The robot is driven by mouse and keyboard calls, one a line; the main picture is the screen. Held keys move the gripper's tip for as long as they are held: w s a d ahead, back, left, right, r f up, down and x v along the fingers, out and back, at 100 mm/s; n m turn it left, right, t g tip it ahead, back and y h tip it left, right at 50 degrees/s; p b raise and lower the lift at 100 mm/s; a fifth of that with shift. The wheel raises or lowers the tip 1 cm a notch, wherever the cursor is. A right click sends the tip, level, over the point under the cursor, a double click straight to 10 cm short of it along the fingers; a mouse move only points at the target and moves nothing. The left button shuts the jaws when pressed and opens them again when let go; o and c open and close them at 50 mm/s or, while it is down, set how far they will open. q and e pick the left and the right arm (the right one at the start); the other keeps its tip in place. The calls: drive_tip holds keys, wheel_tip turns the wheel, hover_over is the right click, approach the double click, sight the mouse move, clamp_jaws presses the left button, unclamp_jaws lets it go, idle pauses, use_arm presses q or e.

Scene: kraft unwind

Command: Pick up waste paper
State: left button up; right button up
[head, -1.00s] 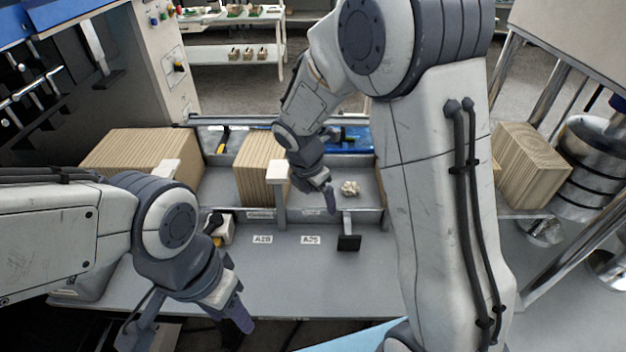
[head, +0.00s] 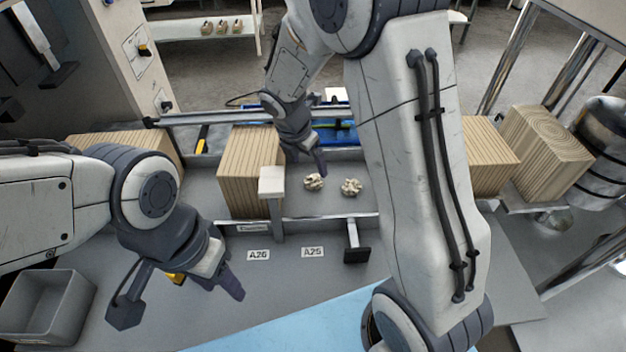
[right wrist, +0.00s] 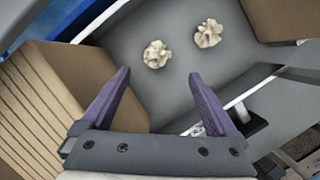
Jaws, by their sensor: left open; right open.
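Two crumpled cream paper balls lie apart on the grey tray floor behind the table. In the head view the left ball (head: 313,182) is just right of my right gripper (head: 303,165), and the right ball (head: 351,187) is beside my right arm. In the right wrist view both the near ball (right wrist: 157,54) and the far ball (right wrist: 208,33) lie beyond the fingertips. My right gripper (right wrist: 160,82) is open with nothing between its fingers. My left gripper (head: 222,285) is open and empty over the front left of the table; its fingers are partly seen.
A stack of brown board (head: 250,165) stands left of the balls, with more stacks (head: 490,160) at the right. A grey bin (head: 48,308) sits at the lower left. A black-ended post (head: 356,255) rises at the tray's front edge. Labels mark the grey table (head: 310,275).

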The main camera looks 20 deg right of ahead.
sight(312, 179)
drive_tip(key=b+x, duration=0.3)
drive_tip(key=x, duration=0.1)
drive_tip(key=shift+w+a+f, duration=0.15)
drive_tip(key=shift+a, duration=0.1)
drive_tip(key=b+x, duration=0.5)
drive_tip(key=shift+w+d+f, duration=0.1)
drive_tip(key=shift+w+f, duration=0.05)
drive_tip(key=shift+f, duration=0.05)
drive_tip(key=shift+r, duration=0.1)
drive_tip(key=c, duration=1.4)
